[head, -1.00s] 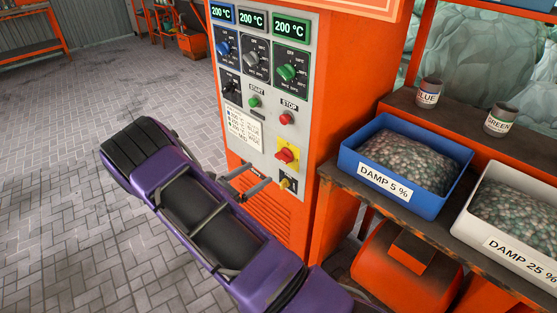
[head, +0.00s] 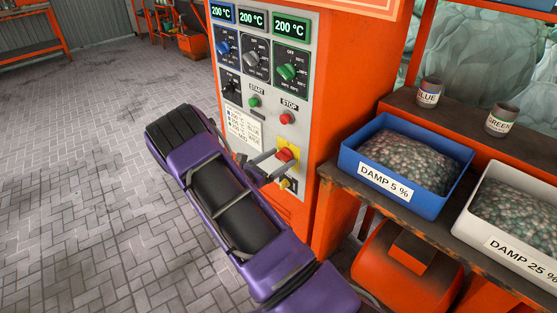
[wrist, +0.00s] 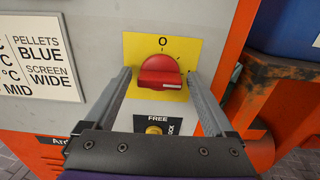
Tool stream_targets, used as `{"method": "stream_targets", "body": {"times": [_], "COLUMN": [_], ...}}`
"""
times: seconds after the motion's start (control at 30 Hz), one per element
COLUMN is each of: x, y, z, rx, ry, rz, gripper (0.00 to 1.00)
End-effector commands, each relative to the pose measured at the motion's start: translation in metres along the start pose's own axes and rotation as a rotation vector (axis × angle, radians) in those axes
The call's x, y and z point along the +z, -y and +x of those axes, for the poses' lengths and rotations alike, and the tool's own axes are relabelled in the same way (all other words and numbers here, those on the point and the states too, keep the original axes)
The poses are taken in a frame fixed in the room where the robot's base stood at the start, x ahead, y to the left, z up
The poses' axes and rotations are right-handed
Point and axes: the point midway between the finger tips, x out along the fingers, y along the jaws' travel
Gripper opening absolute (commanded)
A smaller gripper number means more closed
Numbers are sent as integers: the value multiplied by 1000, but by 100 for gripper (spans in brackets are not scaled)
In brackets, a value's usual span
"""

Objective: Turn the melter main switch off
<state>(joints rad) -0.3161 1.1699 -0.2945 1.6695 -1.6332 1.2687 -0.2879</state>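The melter main switch (head: 286,154) is a red rotary knob on a yellow plate, low on the melter's grey panel. In the wrist view the red knob (wrist: 160,72) has a white pointer mark at its lower right, away from the "0" at the top of the plate. My gripper (head: 267,161) is at the panel; in the wrist view its two grey fingers (wrist: 160,85) are spread open, one on each side of the knob. Gaps show between fingers and knob; contact cannot be told.
Below the switch is a brass lock (wrist: 154,130) marked "FREE". Above are a red stop button (head: 287,118), a green start button (head: 254,102) and dials under displays reading 200 °C. A blue bin (head: 352,168) of pellets stands on a bench to the right.

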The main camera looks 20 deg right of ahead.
Motion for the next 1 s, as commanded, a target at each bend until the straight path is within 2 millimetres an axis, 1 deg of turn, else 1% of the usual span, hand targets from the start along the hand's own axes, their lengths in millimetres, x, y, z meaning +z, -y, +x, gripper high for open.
{"method": "stream_targets", "body": {"times": [0.03,0.07,0.1,0.17,0.2,0.4,0.57,0.73,0.87,1.0], "x": [0,0,0,0,0,0,0,0,0,1], "y": [0,0,0,0,0,0,0,0,0,-1], "z": [0,0,0,0,0,0,-1,-1,-1,-1], "rx": [0,0,0,0,0,0,0,1,1,2], "ry": [0,0,0,0,0,0,0,0,-1,0], "rz": [0,0,0,0,0,0,-7,-50,-120,-227], "gripper": [78,72,65,54,47,12,12,12,12,12]}}
